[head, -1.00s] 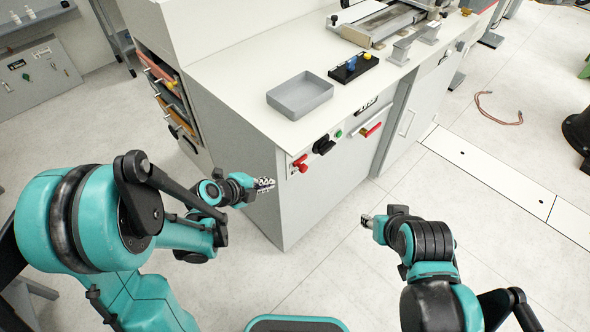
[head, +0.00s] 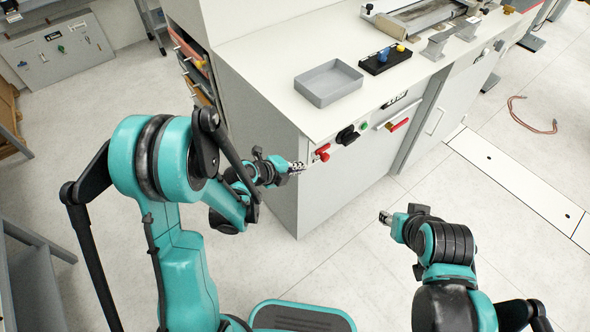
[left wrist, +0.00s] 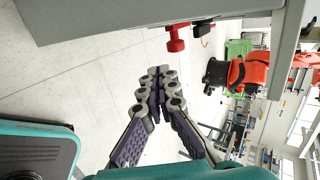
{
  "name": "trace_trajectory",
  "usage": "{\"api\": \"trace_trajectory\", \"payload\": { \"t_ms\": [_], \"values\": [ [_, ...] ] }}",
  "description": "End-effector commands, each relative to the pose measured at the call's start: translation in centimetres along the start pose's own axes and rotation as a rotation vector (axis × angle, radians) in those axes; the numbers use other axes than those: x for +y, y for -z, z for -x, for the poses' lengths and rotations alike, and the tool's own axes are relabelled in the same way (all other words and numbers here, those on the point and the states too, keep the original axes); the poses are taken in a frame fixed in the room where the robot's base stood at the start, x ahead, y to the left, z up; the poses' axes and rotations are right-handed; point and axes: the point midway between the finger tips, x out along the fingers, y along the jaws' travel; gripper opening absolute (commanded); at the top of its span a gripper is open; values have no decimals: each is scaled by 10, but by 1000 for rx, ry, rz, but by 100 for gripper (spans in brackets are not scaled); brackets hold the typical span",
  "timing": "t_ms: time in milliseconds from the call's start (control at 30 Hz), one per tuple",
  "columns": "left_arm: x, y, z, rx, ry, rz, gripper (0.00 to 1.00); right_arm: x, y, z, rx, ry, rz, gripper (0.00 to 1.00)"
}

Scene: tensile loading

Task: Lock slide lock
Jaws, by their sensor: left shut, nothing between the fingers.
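On the cabinet front sits a red knob (head: 322,153), with a black knob (head: 347,136) and a green button (head: 364,126) to its right. Further right is a red-handled lever (head: 397,124). I cannot tell for sure which of these is the slide lock. My left gripper (head: 299,167) is shut and empty, just left of and slightly below the red knob, apart from it. In the left wrist view the closed fingertips (left wrist: 158,72) point toward the red knob (left wrist: 176,38). My right gripper (head: 385,218) hangs in front of the cabinet, its fingers too small to judge.
The cabinet top holds a grey tray (head: 328,82), a black block with blue and yellow knobs (head: 385,60) and a metal fixture (head: 425,18). The floor in front is clear. A reddish cable (head: 530,118) lies at right.

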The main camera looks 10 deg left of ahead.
Motion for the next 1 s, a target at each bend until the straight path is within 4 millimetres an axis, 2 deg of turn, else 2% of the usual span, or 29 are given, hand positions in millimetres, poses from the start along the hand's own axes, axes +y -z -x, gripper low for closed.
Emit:
{"api": "trace_trajectory", "payload": {
  "t_ms": [33,200,400,600,1000],
  "values": [
    [3,1,-15,3,0,-2,0,0,-4,-6,0,0,0,40],
    [2,1,-50,2,0,-2,0,0,-11,-15,0,0,0,40],
    [-12,1,-74,2,1,-1,0,0,-15,-21,0,0,0,40],
    [-18,0,-82,1,0,-1,0,0,-16,-22,0,0,0,40],
    [-21,0,-86,1,0,-1,0,0,-16,-23,0,0,0,40]
  ]
}}
